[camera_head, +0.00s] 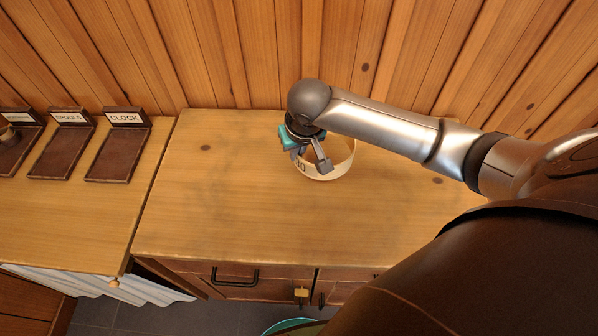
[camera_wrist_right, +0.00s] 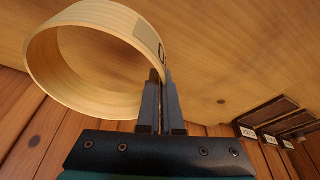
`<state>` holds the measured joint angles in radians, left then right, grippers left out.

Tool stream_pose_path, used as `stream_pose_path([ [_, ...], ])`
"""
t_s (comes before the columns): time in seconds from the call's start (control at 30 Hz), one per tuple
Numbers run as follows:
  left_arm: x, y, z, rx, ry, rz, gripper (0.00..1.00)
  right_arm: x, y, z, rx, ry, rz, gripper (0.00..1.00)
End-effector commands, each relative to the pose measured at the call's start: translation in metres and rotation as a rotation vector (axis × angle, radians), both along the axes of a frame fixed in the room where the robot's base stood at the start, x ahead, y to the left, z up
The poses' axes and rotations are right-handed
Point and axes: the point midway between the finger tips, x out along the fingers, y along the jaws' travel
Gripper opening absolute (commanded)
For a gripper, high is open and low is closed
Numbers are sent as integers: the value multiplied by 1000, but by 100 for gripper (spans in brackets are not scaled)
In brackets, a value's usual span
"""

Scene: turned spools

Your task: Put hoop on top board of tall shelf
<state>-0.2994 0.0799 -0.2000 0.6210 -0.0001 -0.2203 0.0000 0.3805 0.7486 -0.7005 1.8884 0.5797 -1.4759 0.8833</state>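The hoop (camera_head: 341,168) is a pale wooden ring with dark figures on its outer wall. It is at the back of the wooden cabinet top in the head view, and large at the upper left of the right wrist view (camera_wrist_right: 50,75). My right gripper (camera_head: 311,160) is at the hoop's left side, in front of part of it. In the wrist view its fingers (camera_wrist_right: 162,85) are close together with the hoop's thin wall between their tips. I cannot tell whether the hoop touches the cabinet top. The tall shelf and my left gripper are not in view.
The cabinet top (camera_head: 220,205) is otherwise clear. A lower counter (camera_head: 70,225) at the left bears dark labelled stands, including CLOCK (camera_head: 115,165) and SPOOLS (camera_head: 62,165). A plank wall (camera_head: 240,50) rises behind. A teal rim (camera_head: 290,325) shows at the bottom.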

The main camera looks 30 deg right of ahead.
Motion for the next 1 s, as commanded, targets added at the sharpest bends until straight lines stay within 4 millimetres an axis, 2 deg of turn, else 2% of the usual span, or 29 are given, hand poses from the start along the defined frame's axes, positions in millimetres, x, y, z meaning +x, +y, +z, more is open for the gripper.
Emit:
stream_pose_path([
  [0.03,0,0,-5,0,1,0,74,-1,0,-15,0,3,0,0],
  [0.1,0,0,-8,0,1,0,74,-1,0,-29,0,2,0,0],
  [0.43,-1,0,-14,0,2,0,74,0,0,-57,-1,1,1,0],
  [0.6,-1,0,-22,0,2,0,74,0,1,-84,0,1,1,0],
  [1.0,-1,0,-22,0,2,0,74,0,0,-90,0,-1,1,0],
])
